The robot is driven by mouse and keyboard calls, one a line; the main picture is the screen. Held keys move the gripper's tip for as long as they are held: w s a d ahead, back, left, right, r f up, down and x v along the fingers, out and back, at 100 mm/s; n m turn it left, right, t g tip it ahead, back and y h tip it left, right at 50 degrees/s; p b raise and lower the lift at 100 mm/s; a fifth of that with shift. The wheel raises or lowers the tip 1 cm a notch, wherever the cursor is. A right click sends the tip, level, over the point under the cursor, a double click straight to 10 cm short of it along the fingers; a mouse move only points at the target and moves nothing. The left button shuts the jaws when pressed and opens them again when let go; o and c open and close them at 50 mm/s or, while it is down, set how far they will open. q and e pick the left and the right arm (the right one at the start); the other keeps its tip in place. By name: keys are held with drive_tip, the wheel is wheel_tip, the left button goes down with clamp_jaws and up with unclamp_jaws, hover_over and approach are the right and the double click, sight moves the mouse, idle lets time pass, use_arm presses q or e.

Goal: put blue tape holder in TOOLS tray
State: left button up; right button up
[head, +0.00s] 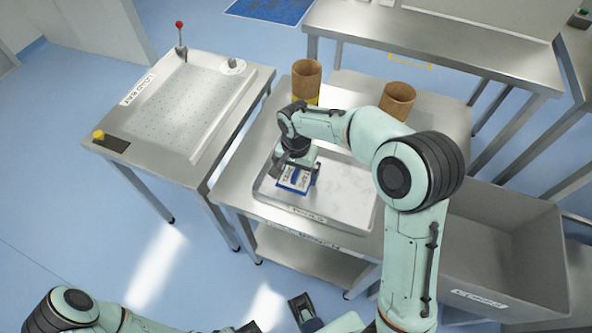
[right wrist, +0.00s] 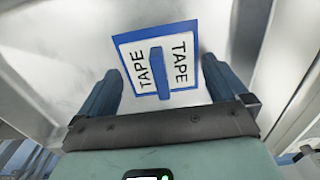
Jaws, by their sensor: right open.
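The blue tape holder (head: 295,179) has white panels marked TAPE and a blue bar across its middle. It appears to be in the shallow metal tray (head: 345,212) on the centre table, near the tray's left side. The tray's front label is too small to read. My right gripper (head: 294,164) is over the holder. In the right wrist view, the holder (right wrist: 182,80) shows between the two spread fingers of my right gripper (right wrist: 160,85), with gaps on both sides. My left gripper (head: 278,317) shows only partly at the bottom edge; its opening is unclear.
Two brown cardboard tubes (head: 306,83) (head: 397,100) stand at the back of the centre table. A perforated-top table (head: 180,105) is at left. A deep grey bin (head: 500,250) stands at right. A long steel table (head: 450,45) lies behind.

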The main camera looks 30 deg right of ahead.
sight(296, 172)
wheel_tip(296, 172, up, 12)
drive_tip(key=p, duration=0.1)
drive_tip(key=shift+p, duration=0.3)
drive_tip(key=shift+f, duration=0.1)
